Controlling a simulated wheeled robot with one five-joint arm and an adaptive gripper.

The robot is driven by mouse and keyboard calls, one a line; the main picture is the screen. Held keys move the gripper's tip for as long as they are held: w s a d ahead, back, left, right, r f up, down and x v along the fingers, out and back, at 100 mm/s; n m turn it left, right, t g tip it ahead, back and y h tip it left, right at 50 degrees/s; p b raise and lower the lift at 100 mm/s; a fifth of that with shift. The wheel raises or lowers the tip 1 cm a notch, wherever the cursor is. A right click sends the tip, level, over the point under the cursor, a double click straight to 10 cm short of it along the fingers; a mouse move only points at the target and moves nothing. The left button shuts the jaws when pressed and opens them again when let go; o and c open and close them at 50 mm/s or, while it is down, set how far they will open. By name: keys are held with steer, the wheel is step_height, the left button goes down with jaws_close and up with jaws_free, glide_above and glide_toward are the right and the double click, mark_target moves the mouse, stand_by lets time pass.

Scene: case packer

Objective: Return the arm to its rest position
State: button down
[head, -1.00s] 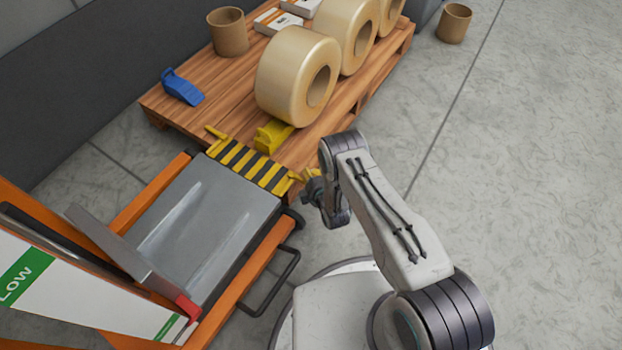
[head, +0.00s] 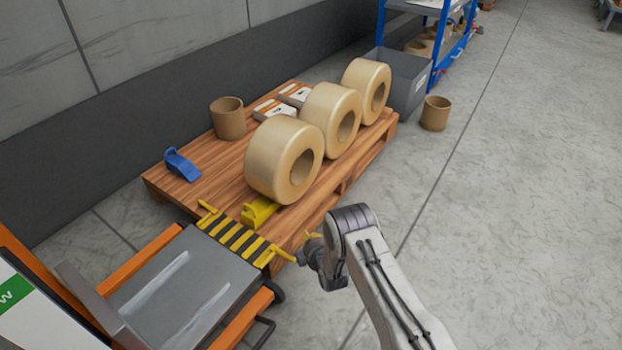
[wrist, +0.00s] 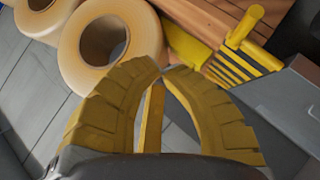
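My arm reaches up from the bottom right of the head view and bends down at its elbow. My gripper (head: 312,236) is partly hidden by its own wrist there, beside the striped lip of the lift platform. In the wrist view, its two curved yellow fingers (wrist: 162,72) meet or almost meet at the tips. A thin yellow strip shows between the fingers; I cannot tell what it is. I see no object clearly held.
A wooden pallet (head: 190,193) carries several tan film rolls (head: 272,155), a brown tub (head: 228,120), a blue tool (head: 182,165) and a yellow wedge (head: 259,211). The grey lift platform (head: 190,285) with its striped lip (head: 238,240) stands at left.

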steer(key=d+r+m+g+h+p, duration=0.1)
steer(key=d+r+m+p, duration=0.3)
steer(key=r, duration=0.9)
steer(key=s+d+r+g+p, duration=0.1)
steer(key=r+p, duration=0.5)
steer(key=r, duration=0.6)
steer(key=d+r+m+g+h+p, duration=0.1)
steer(key=d+r+m+p, duration=0.3)
steer(key=r, duration=0.9)
steer(key=s+d+r+m+g+h+p, duration=0.1)
steer(key=s+d+r+m+g+p, duration=0.15)
steer(key=s+r+p, duration=0.7)
steer(key=s+d+r+m+g+h+p, duration=0.1)
steer(key=s+d+r+p, duration=0.3)
steer(key=s+r, duration=0.95)
steer(key=s+d+r+m+g+p, duration=0.2)
steer(key=s+r+p, duration=0.5)
steer(key=s+r, duration=0.6)
steer(key=shift+s+d+m+p, duration=0.4)
steer(key=shift+s+d+m, duration=0.2)
steer(key=shift+s+m, duration=0.65)
steer(key=shift+s, duration=0.15)
